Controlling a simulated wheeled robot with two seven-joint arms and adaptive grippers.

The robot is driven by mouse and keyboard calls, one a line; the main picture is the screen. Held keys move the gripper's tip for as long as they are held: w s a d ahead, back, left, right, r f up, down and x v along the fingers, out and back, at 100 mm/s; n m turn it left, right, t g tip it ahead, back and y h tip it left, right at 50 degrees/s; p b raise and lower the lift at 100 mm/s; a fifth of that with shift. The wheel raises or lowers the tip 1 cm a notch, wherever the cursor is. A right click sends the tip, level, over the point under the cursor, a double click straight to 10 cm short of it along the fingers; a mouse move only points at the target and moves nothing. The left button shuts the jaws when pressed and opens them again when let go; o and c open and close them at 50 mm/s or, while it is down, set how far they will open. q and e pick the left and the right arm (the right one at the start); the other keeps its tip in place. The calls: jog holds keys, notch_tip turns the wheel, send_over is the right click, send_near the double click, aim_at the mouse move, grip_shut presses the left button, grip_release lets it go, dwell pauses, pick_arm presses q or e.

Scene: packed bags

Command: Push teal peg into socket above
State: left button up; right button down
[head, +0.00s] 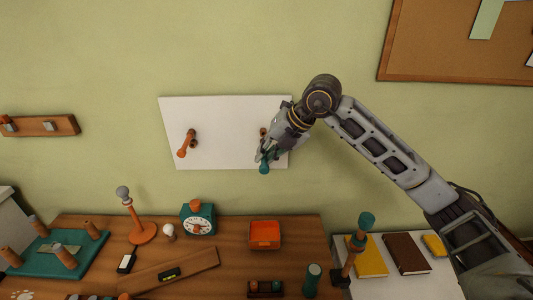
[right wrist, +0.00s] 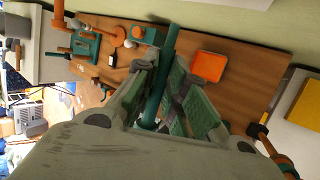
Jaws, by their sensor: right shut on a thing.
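The teal peg (head: 264,168) is in my right gripper (head: 267,153), in front of the right part of the white wall board (head: 225,125). In the right wrist view the teal peg (right wrist: 170,45) is long and runs between the two fingers. A brown socket (head: 262,131) sits on the board just above and left of the gripper, partly hidden by it. The peg's upper end is hidden behind the fingers, so I cannot tell whether it touches the socket. An orange peg (head: 183,151) hangs tilted at the left socket (head: 193,133). My left gripper is not in view.
Below the board is a wooden desk (head: 235,228) with a teal clock (head: 198,219), an orange tray (head: 265,234) and an orange stand (head: 142,232). A cork board (head: 440,45) hangs upper right.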

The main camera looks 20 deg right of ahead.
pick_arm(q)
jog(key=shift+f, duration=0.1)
pick_arm(e)
jog(key=shift+w, duration=0.1)
dwell(0.5)
jog(key=shift+w+d, duration=0.15)
jog(key=shift+w, duration=0.4)
jog(key=shift+w+d, duration=0.15)
jog(key=shift+w, duration=0.35)
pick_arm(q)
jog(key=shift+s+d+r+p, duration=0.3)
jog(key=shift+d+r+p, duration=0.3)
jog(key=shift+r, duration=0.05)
pick_arm(e)
jog(key=w, duration=0.1)
jog(key=w+d, duration=0.1)
jog(key=w, duration=0.1)
jog(key=shift+w, duration=0.15)
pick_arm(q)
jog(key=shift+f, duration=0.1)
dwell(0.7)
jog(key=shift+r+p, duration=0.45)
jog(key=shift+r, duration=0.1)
pick_arm(e)
jog(key=shift+w+d, duration=0.25)
jog(key=shift+w, duration=0.6)
jog(key=shift+w+d, duration=0.2)
jog(key=shift+w, duration=0.65)
dwell(0.4)
